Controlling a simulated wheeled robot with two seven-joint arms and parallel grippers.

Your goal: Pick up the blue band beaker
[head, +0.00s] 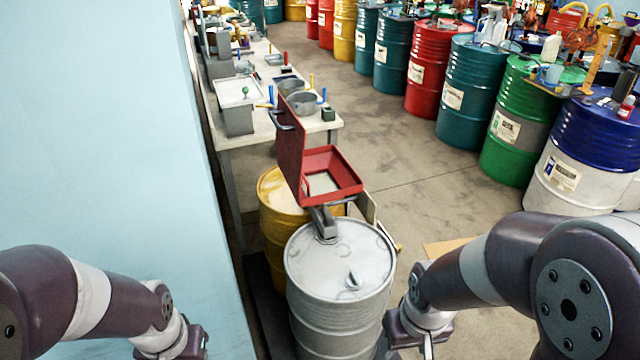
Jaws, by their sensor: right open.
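I cannot make out a beaker with a clear blue band. A small pale blue vessel (552,74) stands on the green drum (515,135) at the right; it is too small to tell if it is the beaker. My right gripper (428,348) is at the bottom edge, right of the silver drum (340,262), partly cut off; it is open with nothing seen in it. My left gripper (195,347) is at the bottom edge near the wall, mostly cut off. Both grippers are far from the pale blue vessel.
A yellow drum (275,225) stands behind the silver drum, with a red open-lidded box (335,165) above it. A long bench (262,125) runs along the pale blue wall (100,150). Several drums line the right, including a white-and-blue one (590,130).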

